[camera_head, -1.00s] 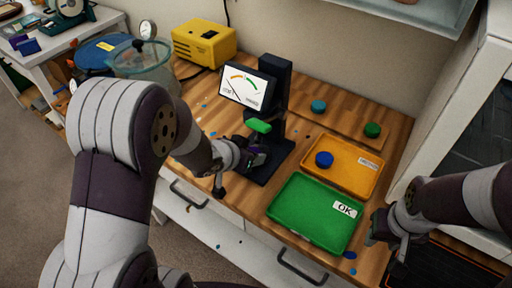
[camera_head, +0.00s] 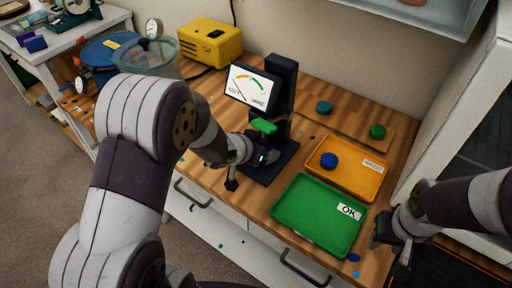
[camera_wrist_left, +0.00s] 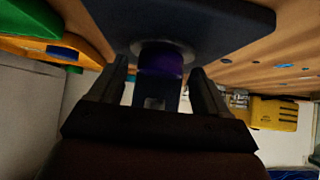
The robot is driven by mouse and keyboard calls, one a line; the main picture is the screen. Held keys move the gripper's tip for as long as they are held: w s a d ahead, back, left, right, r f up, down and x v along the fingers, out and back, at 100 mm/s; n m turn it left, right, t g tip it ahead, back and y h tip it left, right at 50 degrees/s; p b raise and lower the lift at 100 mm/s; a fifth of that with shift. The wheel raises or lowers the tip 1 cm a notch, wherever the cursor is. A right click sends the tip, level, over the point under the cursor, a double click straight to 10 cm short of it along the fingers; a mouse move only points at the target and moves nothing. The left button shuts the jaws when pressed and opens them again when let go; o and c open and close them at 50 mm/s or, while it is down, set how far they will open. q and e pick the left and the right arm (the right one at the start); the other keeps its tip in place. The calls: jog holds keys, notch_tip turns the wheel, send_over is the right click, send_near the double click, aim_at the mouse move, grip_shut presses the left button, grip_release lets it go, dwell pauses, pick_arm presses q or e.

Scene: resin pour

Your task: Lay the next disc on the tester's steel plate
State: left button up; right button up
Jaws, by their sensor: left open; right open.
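The tester (camera_head: 284,88) stands on the bench with a dial screen and a green paddle (camera_head: 264,126). My left gripper (camera_head: 268,157) is low over its dark base, under the paddle. In the left wrist view a purple disc (camera_wrist_left: 160,60) sits against the round steel plate (camera_wrist_left: 187,48), between the open fingers; any small gap to the plate is hard to judge. A teal disc (camera_head: 324,107) and a green disc (camera_head: 377,131) are on the wooden strip at the back. My right gripper (camera_head: 390,243) is open and empty at the right edge.
An orange tray (camera_head: 345,185) holds a blue disc (camera_head: 329,160). In front of it is an empty green tray (camera_head: 300,225) marked OK. A yellow box (camera_head: 210,42) and a clear pot (camera_head: 148,60) stand at the back left. Small blue spots mark the bench.

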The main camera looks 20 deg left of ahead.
pick_arm(q)
jog(key=p+v, duration=0.4)
jog(key=v, duration=0.8)
jog(key=s+a+f+n+g+y, duration=0.1)
jog(key=s+f+n+g+y, duration=0.1)
jog(key=s+g, duration=0.5)
jog(key=s+n+y, duration=0.1)
jog(key=s, duration=0.3)
jog(key=shift+n, duration=0.4)
